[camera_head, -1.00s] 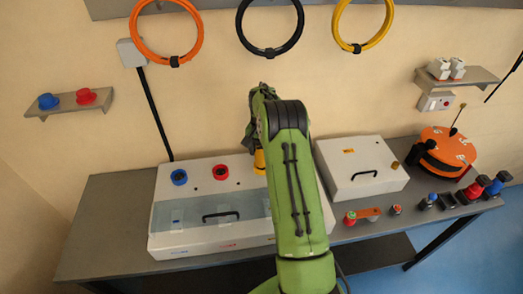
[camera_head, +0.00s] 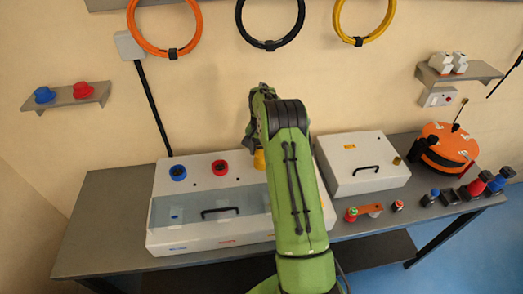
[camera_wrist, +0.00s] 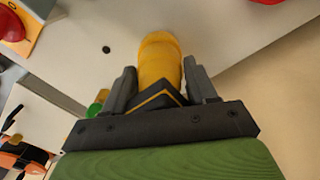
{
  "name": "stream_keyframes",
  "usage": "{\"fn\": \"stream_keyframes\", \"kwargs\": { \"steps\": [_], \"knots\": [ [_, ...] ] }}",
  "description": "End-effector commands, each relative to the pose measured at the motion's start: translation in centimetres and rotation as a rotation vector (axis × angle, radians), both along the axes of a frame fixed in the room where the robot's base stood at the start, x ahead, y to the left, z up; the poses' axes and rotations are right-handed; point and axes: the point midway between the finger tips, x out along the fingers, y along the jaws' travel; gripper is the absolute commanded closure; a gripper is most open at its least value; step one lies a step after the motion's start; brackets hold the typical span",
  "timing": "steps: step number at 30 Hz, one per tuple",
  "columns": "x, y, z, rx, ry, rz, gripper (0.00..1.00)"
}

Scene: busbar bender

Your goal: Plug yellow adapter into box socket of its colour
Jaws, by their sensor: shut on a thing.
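My gripper (camera_wrist: 159,88) is shut on the yellow adapter (camera_wrist: 160,58), with one dark finger on each side of it. In the head view the adapter (camera_head: 259,160) shows just left of my arm, over the back right part of the long white box (camera_head: 190,236). The box's blue socket (camera_head: 178,172) and red socket (camera_head: 220,167) stand in a row to its left. I cannot see a yellow socket; the arm and adapter cover that area. The adapter's far end is close to the white surface, but I cannot tell whether it touches or is seated.
A second white box (camera_head: 360,165) with a handle stands right of my arm. An orange round device (camera_head: 447,148) and several coloured parts are farther right. A wall shelf (camera_head: 75,98) holds a blue and a red adapter. Bare table lies left of the long box.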

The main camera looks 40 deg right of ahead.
Motion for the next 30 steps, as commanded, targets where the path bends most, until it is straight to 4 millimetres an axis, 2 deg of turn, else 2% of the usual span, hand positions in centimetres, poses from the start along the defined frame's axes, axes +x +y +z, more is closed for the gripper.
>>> {"fn": "stream_keyframes", "kwargs": {
  "steps": [4,5,10,20,23,30],
  "knots": [
    [-0.1,0.0,-0.5,0.002,0.004,0.0,0.8],
    [-0.1,0.0,-0.5,0.002,0.004,0.0,0.39],
    [-0.1,0.0,-0.4,0.002,0.004,0.0,0.14],
    [0.0,0.0,0.2,0.001,0.002,0.0,0.14],
    [0.0,0.0,2.0,-0.001,-0.001,0.0,0.14],
    [0.0,0.0,8.9,-0.002,-0.003,0.0,0.14]
  ]
}}
